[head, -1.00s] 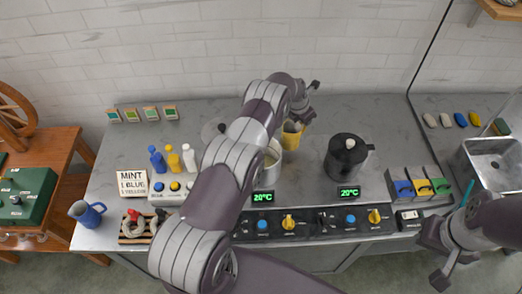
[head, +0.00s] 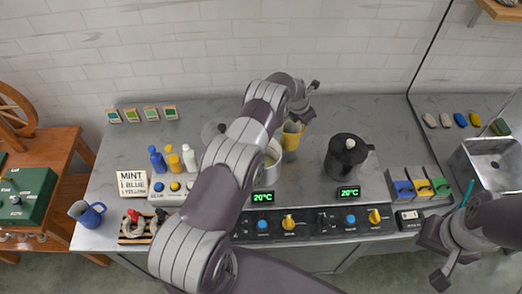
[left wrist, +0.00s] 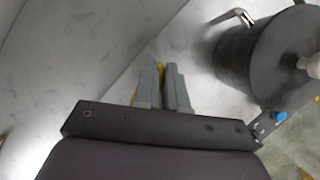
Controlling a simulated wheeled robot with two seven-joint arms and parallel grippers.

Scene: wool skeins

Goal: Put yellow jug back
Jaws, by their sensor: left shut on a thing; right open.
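The yellow jug (head: 291,141) is on or just above the grey worktop, right of a light metal pot, in the head view. My left gripper (head: 292,126) reaches over from behind the pot and is shut on the jug near its top. In the left wrist view the left gripper's fingers (left wrist: 164,84) are close together, with only slivers of yellow showing around them; most of the jug is hidden. I cannot tell whether its base touches the worktop. My right gripper (head: 446,266) is open and empty at the lower right, in front of the counter.
A dark lidded pot (head: 346,157) stands right of the jug. The light pot (head: 272,157) is partly hidden by my left arm. A blue jug (head: 87,214) stands at the counter's left end. Yellow, blue and white bottles (head: 174,160) stand left. The worktop behind the dark pot is clear.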

